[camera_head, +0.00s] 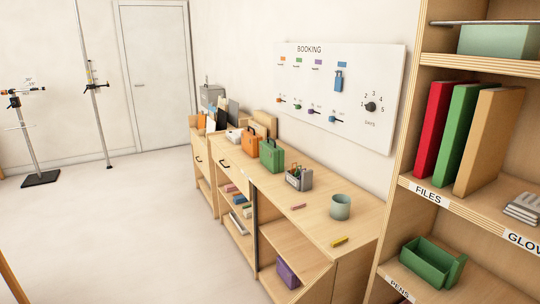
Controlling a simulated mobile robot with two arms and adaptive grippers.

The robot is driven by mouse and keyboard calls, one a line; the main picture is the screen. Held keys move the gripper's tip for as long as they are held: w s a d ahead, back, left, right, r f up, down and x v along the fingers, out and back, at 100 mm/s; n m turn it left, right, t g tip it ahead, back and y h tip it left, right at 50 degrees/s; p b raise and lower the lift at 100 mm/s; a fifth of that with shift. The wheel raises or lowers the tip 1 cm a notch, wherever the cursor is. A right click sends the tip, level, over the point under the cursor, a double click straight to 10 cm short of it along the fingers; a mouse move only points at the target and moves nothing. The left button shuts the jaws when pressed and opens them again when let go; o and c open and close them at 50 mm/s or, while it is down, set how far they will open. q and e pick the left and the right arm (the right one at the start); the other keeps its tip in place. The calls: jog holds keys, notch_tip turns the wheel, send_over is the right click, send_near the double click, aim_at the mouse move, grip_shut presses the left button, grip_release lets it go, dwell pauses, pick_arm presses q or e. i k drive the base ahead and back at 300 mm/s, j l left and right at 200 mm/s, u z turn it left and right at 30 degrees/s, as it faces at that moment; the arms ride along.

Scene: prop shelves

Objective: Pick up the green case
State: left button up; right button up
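The green case (272,156) stands upright on top of the long wooden counter (318,215), with its handle up. It is right of an orange case (252,140) and left of a grey holder with small items. Neither of my grippers shows in the head view.
On the counter, a grey holder (299,178), a teal cup (340,206) and a yellow item (339,242) stand or lie to the right. A purple case (287,272) is on a lower shelf. A tall shelf (407,150) rises at the right. Floor (120,230) left of the counter is clear.

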aim_at(272, 156)
jog(key=j+z, duration=0.35)
jog(key=j, duration=0.6)
jog(key=j+z, duration=0.35)
jog(key=j, duration=0.55)
jog(key=i+j+z, duration=0.2)
jog(key=j+z, duration=0.25)
jog(key=j, duration=0.75)
jog(key=j+z, duration=0.45)
jog(key=j, duration=0.8)
jog(key=i, duration=0.05)
